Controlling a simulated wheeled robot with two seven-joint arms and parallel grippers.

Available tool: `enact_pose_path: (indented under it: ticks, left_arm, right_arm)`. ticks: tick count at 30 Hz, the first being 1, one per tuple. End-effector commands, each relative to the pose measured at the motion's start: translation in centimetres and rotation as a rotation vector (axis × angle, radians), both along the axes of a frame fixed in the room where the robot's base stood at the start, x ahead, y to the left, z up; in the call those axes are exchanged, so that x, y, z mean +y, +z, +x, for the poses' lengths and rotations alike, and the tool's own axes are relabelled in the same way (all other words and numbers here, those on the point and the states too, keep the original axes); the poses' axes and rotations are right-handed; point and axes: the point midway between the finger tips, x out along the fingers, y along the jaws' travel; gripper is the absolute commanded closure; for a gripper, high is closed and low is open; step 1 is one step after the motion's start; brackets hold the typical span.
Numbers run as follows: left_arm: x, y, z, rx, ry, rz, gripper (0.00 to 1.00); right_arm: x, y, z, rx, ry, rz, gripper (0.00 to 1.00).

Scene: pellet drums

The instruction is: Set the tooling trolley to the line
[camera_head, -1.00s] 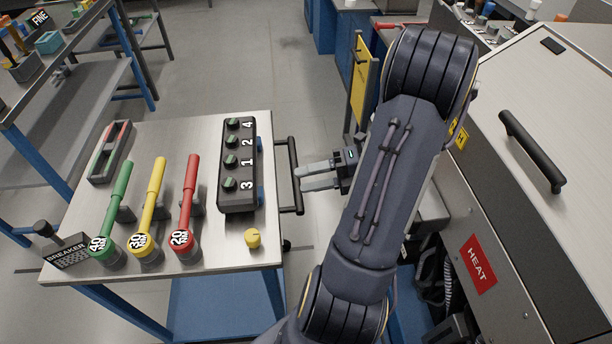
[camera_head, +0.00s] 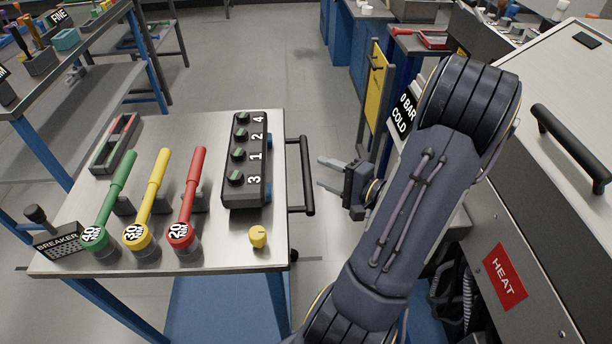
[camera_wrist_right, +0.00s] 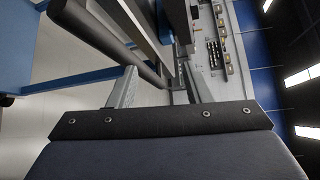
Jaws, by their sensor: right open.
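The tooling trolley (camera_head: 215,258) stands in the lower left of the head view, with a steel top and blue legs. Its black push handle (camera_head: 308,178) is on its right side. My right gripper (camera_head: 321,172) is open and empty, with its fingertips just to the right of the handle and a small gap between them. In the right wrist view a dark bar (camera_wrist_right: 98,38), seemingly the handle, runs toward the space between the open fingers (camera_wrist_right: 160,88). My left gripper is out of view.
On the trolley top are green, yellow and red torque wrenches (camera_head: 188,195), a numbered block (camera_head: 246,160), a yellow knob (camera_head: 258,237) and a breaker box (camera_head: 62,245). A machine with a HEAT sign (camera_head: 505,277) stands at right. A blue-legged bench (camera_head: 62,152) is at left. Floor behind the trolley is clear.

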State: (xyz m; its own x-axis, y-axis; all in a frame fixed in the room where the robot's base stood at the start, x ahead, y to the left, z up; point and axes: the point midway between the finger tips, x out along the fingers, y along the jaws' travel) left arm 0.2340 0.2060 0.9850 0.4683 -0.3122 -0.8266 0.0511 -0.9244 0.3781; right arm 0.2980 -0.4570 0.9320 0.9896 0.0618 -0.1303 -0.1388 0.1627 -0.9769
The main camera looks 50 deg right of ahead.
Motion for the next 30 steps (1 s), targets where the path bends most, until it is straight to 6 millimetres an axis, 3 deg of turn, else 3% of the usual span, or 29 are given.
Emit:
enact_pose_path:
  ticks: [3,5,8,13,24,30]
  left_arm:
    - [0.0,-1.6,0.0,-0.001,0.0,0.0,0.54]
    - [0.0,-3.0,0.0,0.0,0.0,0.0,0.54]
    - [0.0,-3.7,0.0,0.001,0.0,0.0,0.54]
    - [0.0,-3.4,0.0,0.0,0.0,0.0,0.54]
    - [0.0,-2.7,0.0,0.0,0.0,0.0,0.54]
    - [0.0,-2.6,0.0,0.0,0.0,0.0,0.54]
  right_arm:
    - [-0.5,-1.8,-0.1,-0.003,-0.022,-0.192,0.55]
    - [-0.6,-3.3,-0.1,-0.002,-0.026,-0.238,0.55]
    - [-0.8,-4.0,-0.1,0.0,-0.03,-0.29,0.55]
    - [-0.8,-3.9,1.0,-0.002,-0.029,-0.312,0.55]
    - [-0.8,-4.7,6.5,-0.002,-0.027,-0.308,0.55]
    - [-0.9,-4.9,7.6,-0.001,-0.029,-0.309,0.55]
